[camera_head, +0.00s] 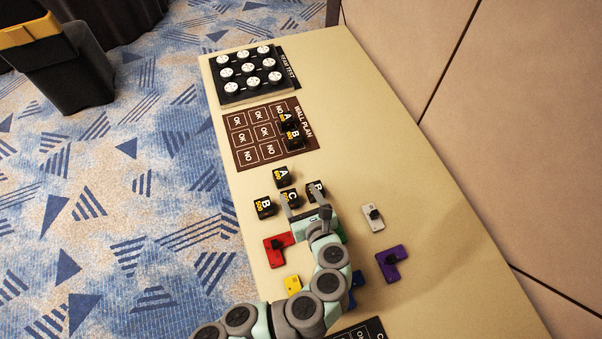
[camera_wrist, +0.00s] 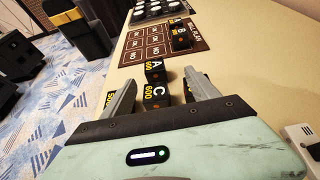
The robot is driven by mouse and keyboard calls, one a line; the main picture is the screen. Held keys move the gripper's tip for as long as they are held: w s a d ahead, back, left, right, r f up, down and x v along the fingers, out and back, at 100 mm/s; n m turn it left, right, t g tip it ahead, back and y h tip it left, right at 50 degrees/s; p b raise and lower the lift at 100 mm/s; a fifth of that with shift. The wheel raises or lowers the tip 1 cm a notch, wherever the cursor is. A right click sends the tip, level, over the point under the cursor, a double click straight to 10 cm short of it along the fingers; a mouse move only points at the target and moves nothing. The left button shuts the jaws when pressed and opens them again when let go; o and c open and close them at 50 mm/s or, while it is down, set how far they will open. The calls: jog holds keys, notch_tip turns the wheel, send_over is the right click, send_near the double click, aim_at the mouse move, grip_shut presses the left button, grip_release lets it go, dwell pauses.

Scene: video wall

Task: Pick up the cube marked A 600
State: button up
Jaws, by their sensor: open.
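A black cube marked A (camera_head: 282,173) stands on the table just beyond the cube marked C (camera_head: 289,197). In the wrist view the A cube (camera_wrist: 156,73) carries small yellow digits that appear to read 600. The C cube (camera_wrist: 155,97) stands nearer, also with yellow digits. My gripper (camera_head: 299,195) is open and empty, pointing away up the table. In the wrist view its fingers (camera_wrist: 160,82) appear on either side of the C cube, with the A cube beyond their tips. I cannot tell their height or any contact.
A B cube marked 500 (camera_head: 265,208) stands left of my fingers; another B cube (camera_head: 316,187) is at the right finger, partly hidden. A and B cubes stand on the brown Wall Plan board (camera_head: 245,155). Red (camera_head: 277,250), white (camera_head: 373,224) and purple (camera_head: 391,264) pieces lie nearer.

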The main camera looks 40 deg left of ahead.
aim_at(282, 176)
jog(key=shift+s+a+f, duration=0.2)
jog(key=shift+a+f, duration=0.1)
jog(key=shift+a, duration=0.05)
jog(key=x, duration=0.4)
jog(key=shift+a+f, duration=0.1)
jog(key=shift+a, duration=0.2)
jog(key=x, duration=0.1)
jog(key=b+x, duration=0.1)
jog(key=x, duration=0.3)
jog(key=shift+s+f+b, duration=0.15)
jog(key=shift+s+b, duration=0.15)
jog(key=shift+s, duration=0.05)
jog(key=shift+w+a, duration=0.2)
jog(key=shift+a, duration=0.05)
jog(key=shift+c, duration=0.6)
jog(key=c, duration=1.4)
